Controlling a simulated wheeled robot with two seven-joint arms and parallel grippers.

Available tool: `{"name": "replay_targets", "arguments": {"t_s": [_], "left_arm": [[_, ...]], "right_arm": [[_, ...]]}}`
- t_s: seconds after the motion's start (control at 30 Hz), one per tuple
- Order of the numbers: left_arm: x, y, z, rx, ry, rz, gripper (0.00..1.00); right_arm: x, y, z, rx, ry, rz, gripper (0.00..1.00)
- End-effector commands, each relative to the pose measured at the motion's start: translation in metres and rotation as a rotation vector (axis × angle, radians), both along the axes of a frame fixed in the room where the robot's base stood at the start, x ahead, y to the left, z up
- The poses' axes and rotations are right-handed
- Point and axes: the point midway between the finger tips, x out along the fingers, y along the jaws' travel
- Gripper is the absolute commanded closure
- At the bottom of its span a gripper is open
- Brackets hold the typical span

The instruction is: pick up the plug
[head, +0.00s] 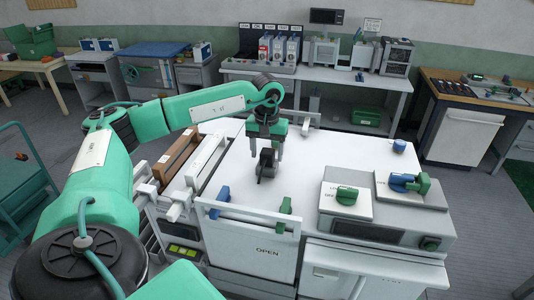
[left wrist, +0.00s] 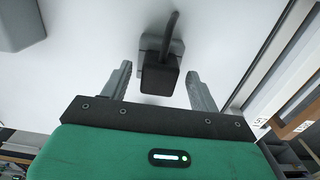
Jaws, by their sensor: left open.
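The plug (head: 266,163) is a dark block on the white worktop, below my left gripper in the head view. In the left wrist view the plug (left wrist: 158,76) is a black block with a dark curved cord or handle, on a grey base piece. My left gripper (head: 267,150) points down over it and is open. In the left wrist view its two grey fingers (left wrist: 160,85) stand apart on either side of the plug, with gaps visible. I cannot tell how far the fingertips reach down beside it. My right gripper is not in view.
Boxes with a green handle (head: 347,195) and a blue-and-green handle (head: 405,183) stand at the right of the worktop (head: 310,160). A blue knob (head: 399,146) is at the far right. The middle is clear.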

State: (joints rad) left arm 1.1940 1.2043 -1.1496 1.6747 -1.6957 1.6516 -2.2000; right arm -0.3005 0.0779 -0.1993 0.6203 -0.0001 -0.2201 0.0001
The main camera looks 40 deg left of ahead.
Motion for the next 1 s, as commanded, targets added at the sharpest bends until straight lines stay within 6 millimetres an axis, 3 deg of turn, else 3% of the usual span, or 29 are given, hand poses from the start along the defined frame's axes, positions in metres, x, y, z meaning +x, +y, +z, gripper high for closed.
{"name": "replay_targets", "arguments": {"t_s": [0.3, 0.6, 1.0], "left_arm": [[0.0000, 0.0001, -0.0059, -0.001, 0.000, 0.000, 0.40], [0.0000, 0.0001, -0.0056, -0.001, 0.000, 0.000, 0.99], [0.0005, 0.0003, -0.0006, 0.000, -0.002, 0.000, 1.00]], "right_arm": [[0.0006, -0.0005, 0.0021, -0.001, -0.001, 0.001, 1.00], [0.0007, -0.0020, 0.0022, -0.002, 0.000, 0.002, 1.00], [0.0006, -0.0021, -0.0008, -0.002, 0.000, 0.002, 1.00]]}}
